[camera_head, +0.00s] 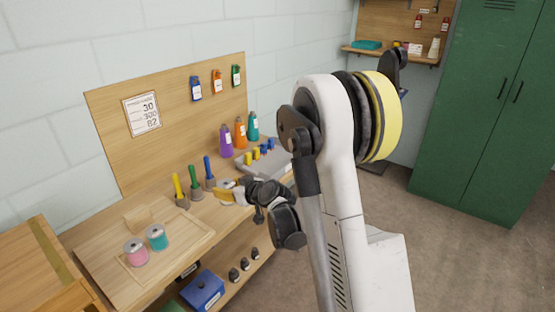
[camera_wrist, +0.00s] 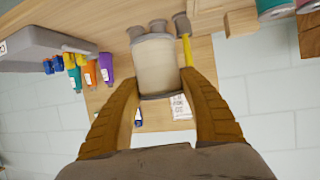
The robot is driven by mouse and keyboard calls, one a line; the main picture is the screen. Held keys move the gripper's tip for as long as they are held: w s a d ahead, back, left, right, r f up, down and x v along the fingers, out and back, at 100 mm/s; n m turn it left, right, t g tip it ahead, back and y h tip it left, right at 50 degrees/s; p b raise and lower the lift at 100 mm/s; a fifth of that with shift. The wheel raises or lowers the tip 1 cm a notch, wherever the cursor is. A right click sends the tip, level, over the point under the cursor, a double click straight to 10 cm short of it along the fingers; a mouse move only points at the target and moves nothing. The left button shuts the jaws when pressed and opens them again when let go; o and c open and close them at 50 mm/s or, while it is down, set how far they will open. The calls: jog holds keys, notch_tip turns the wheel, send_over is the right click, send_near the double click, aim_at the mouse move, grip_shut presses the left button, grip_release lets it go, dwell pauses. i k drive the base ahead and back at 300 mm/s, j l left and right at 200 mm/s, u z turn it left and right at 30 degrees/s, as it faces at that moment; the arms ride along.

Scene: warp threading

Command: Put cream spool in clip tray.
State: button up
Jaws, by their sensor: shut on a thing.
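The cream spool (camera_wrist: 155,68) is between the two brown fingers of my gripper (camera_wrist: 160,82), which is shut on it. In the head view my gripper (camera_head: 228,194) is above the workbench, between the coloured sticks and the tray. Only a small pale part of the spool shows there. The clip tray (camera_head: 284,168) is grey and holds several yellow and blue clips. It lies just right of my gripper in the head view, and its grey side (camera_wrist: 40,42) shows at upper left in the wrist view. The spool is outside the tray.
Yellow, green and blue sticks (camera_head: 194,183) stand in grey holders left of my gripper. Purple, orange and teal bottles (camera_head: 226,140) stand behind the tray. Pink (camera_head: 136,252) and teal (camera_head: 157,237) spools and a wooden block (camera_head: 138,218) are at the bench's left.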

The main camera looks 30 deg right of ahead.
aim_at(278, 164)
jog(key=i+l+z, duration=0.25)
jog(key=l, duration=0.3)
jog(key=i+l+z, duration=0.25)
jog(key=i+l, duration=0.2)
